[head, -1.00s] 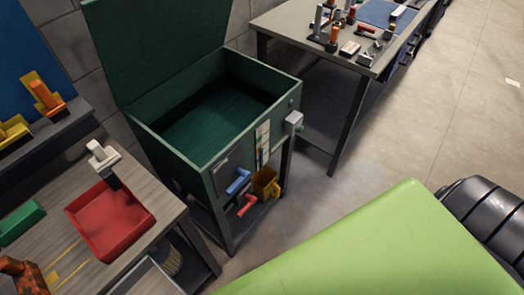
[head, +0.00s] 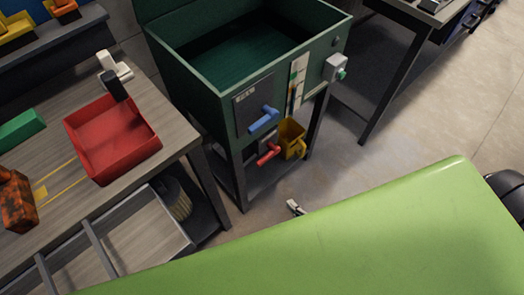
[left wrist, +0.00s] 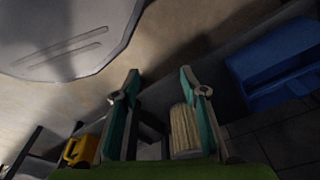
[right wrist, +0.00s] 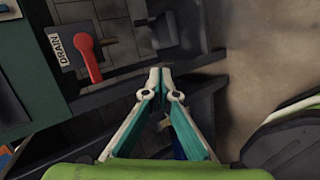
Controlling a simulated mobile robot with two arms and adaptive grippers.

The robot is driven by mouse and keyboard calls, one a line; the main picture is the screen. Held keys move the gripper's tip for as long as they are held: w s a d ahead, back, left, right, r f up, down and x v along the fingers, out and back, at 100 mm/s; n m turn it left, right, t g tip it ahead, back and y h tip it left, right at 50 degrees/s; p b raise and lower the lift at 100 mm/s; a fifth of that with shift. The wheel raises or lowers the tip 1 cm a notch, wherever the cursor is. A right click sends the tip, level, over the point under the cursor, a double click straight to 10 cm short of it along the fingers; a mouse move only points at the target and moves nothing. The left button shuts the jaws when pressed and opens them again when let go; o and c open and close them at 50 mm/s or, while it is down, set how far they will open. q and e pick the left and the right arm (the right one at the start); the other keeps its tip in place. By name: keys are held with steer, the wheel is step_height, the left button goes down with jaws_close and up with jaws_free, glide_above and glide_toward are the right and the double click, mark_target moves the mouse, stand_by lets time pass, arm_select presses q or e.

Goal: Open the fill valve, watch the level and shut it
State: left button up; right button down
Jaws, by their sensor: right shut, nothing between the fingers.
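The green tank (head: 215,85) stands with its lid up, and dark green shows inside. A blue lever (head: 264,119) sits on a dark front plate whose label is too small to read. Below it is a red lever (head: 269,154); the right wrist view shows this red lever (right wrist: 87,58) beside a DRAIN label. A pale level strip (head: 297,85) runs down the front. My right gripper (head: 294,207) is low in front of the tank, apart from both levers; its fingertips (right wrist: 160,73) meet with nothing between. My left gripper (left wrist: 158,85) is open and empty, outside the head view.
Clear floor (head: 400,130) lies right.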

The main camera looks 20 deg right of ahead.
mark_target(261, 119)
arm_select(q)
steer(key=w+r+t+b, duration=0.1)
steer(key=w+r+b, duration=0.2)
steer(key=b, duration=1.1)
steer(key=w, duration=0.3)
steer(key=shift+w+d+r, duration=0.3)
steer(key=shift+w+d, duration=0.05)
steer(key=shift+d, duration=0.05)
arm_select(e)
steer(key=w+a+r+n+t+y, duration=0.1)
steer(key=w+r+n+t+y, duration=0.1)
steer(key=r+n, duration=0.7)
steer(key=w+a+r+n+t+y, duration=0.1)
steer(key=w+r+n+t+y, duration=0.2)
steer(key=r+n, duration=0.7)
steer(key=n+t+y, duration=0.1)
steer(key=n+t, duration=0.1)
steer(key=n, duration=0.2)
steer(key=shift+a+t+y, duration=0.3)
steer(key=shift+t+y, duration=0.1)
